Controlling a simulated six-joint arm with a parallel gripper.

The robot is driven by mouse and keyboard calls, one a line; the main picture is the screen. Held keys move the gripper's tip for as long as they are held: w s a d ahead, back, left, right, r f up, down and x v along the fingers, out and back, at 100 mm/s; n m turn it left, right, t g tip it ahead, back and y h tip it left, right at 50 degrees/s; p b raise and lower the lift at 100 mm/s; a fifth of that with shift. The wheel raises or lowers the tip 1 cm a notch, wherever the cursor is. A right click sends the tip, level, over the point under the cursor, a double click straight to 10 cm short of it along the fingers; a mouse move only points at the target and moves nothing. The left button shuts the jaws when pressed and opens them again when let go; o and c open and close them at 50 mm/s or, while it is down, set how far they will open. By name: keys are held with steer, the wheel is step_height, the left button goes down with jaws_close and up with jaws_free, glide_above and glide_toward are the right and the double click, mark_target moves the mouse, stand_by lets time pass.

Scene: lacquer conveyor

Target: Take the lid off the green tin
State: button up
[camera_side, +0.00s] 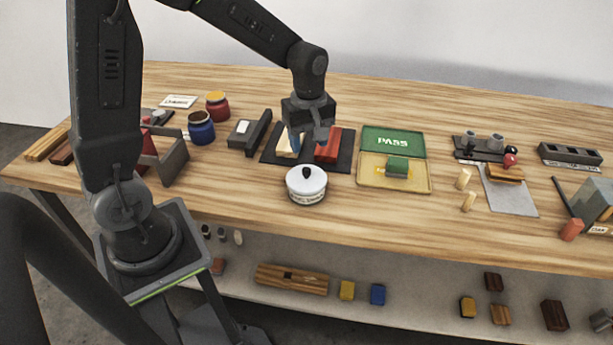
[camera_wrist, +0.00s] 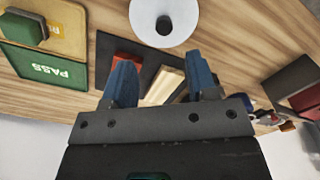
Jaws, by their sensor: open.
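I see no tin that is plainly green. A white round pot (camera_side: 306,185) with a black knob on its lid stands near the table's front; it also shows at the top of the wrist view (camera_wrist: 164,20). A green rounded block or box (camera_side: 397,167) sits on a yellow tray (camera_side: 422,186); I cannot tell if it has a lid. It shows at the top left of the wrist view (camera_wrist: 24,28). My gripper (camera_side: 308,138) is open and empty above a dark mat, behind the pot. Its blue fingers (camera_wrist: 163,80) are apart in the wrist view.
The dark mat (camera_side: 344,158) holds a red block (camera_side: 327,152) and a cream block (camera_side: 286,147). Red (camera_side: 217,104) and blue (camera_side: 201,128) jars stand left. The wood in front of the tray is clear.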

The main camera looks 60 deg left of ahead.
mark_target(307, 169)
steer(key=f, duration=0.7)
steer(key=shift+s+d+f, duration=0.1)
steer(key=shift+s+d, duration=0.1)
steer(key=shift+s, duration=0.15)
jaws_close()
stand_by(0.3)
